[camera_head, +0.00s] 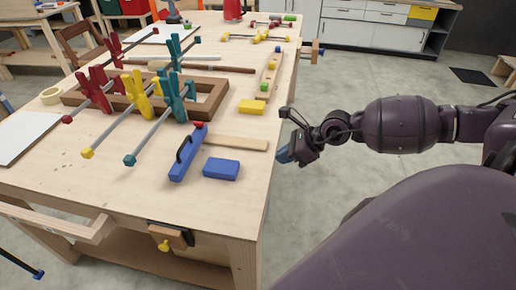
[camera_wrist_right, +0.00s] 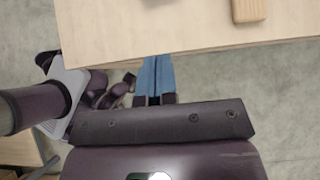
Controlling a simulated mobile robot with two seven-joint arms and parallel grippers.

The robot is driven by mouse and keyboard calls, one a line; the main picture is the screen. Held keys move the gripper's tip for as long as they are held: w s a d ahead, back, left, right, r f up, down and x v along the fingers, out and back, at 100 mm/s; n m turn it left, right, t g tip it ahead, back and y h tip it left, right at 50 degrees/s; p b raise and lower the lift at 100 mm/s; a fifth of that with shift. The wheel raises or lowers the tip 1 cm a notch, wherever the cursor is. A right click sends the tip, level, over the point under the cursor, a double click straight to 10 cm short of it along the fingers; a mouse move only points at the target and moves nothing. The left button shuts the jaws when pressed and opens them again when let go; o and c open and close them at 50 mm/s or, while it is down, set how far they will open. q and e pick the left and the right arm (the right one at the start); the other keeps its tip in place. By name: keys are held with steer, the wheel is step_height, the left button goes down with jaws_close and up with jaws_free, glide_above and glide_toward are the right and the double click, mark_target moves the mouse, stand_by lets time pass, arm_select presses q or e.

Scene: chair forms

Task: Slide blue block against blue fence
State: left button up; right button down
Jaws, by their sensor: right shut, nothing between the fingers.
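The blue block (camera_head: 221,169) lies flat on the wooden table, near its front right corner. The blue fence (camera_head: 188,152), a long bar with a black handle and a red end, lies just left of the block, with a narrow gap between them. My right gripper (camera_head: 284,155) is beside the table's right edge, to the right of the block and apart from it. In the right wrist view its blue fingers (camera_wrist_right: 156,75) are together and empty, close to the table edge. My left gripper is not in view.
A wooden strip (camera_head: 238,143) lies behind the block, by the fence. A yellow block (camera_head: 252,106) sits farther back near the right edge. Coloured clamps (camera_head: 143,97) on a wooden frame stand to the left. Bare tabletop (camera_head: 140,185) lies left of the fence.

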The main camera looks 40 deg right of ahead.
mark_target(223, 166)
steer(key=x, duration=0.9)
steer(key=shift+w+a+r, duration=0.1)
steer(key=shift+a, duration=0.05)
steer(key=shift+w+a, duration=1)
steer(key=shift+w, duration=0.25)
steer(key=shift+w+a+f+p, duration=0.25)
steer(key=shift+w+a+p, duration=0.05)
steer(key=shift+w+a, duration=0.1)
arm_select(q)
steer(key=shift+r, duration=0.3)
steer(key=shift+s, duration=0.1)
arm_select(e)
steer(key=w+a, duration=0.1)
steer(key=w, duration=0.1)
steer(key=w+a, duration=0.2)
steer(key=shift+w+a, duration=0.15)
steer(key=shift+a, duration=0.2)
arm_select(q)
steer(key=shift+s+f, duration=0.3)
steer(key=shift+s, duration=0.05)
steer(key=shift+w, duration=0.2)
